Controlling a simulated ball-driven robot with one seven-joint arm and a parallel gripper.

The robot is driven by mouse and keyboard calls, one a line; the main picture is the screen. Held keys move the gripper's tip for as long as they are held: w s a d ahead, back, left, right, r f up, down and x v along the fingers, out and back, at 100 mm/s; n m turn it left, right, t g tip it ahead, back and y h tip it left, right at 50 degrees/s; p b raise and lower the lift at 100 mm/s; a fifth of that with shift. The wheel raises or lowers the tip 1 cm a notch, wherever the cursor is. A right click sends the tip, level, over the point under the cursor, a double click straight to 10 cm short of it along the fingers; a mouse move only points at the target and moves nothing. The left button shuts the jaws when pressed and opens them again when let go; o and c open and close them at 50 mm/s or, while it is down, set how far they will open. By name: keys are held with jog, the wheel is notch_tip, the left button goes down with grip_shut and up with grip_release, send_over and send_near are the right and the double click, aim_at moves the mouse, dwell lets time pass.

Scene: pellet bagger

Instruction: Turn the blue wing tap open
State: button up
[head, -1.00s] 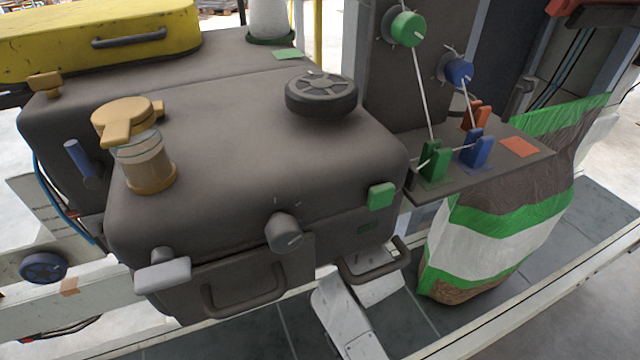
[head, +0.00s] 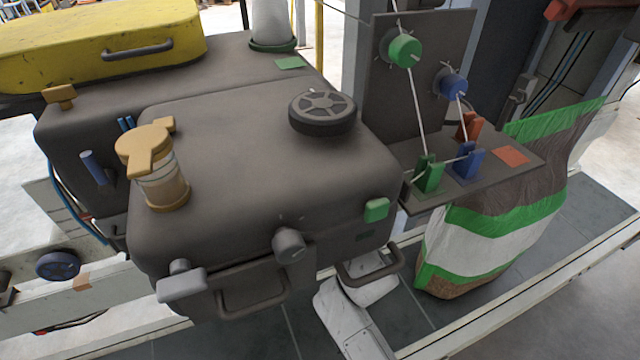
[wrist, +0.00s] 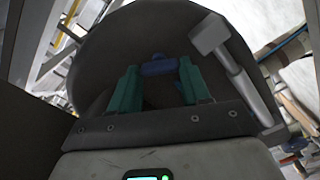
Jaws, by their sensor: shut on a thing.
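The blue wing tap (wrist: 159,66) shows in the wrist view, in front of a dark rounded surface. My gripper (wrist: 158,82) has two teal fingers, one on each side of the tap, and is shut on it. How far the tap is turned cannot be told. In the head view my gripper and this tap are hidden; only white links of my arm show at the bottom, beside the machine's front.
A grey T-shaped handle (wrist: 228,60) stands close to the right finger. In the head view, the dark machine housing (head: 240,180) carries a yellow tap (head: 145,145), a black handwheel (head: 322,112) and a front handle (head: 255,300). A filled bag (head: 490,240) stands at right.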

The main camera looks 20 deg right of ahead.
jog(key=n+p, duration=0.2)
jog(key=n, duration=0.4)
jog(key=shift+a+f+n, duration=0.1)
jog(key=shift+f+n, duration=0.05)
jog(key=shift+n, duration=0.25)
dwell(0.4)
jog(key=o, duration=1.1)
jog(key=shift+c, duration=0.2)
jog(key=s+b, duration=0.1)
jog(key=s, duration=0.9)
jog(key=shift+s, duration=0.4)
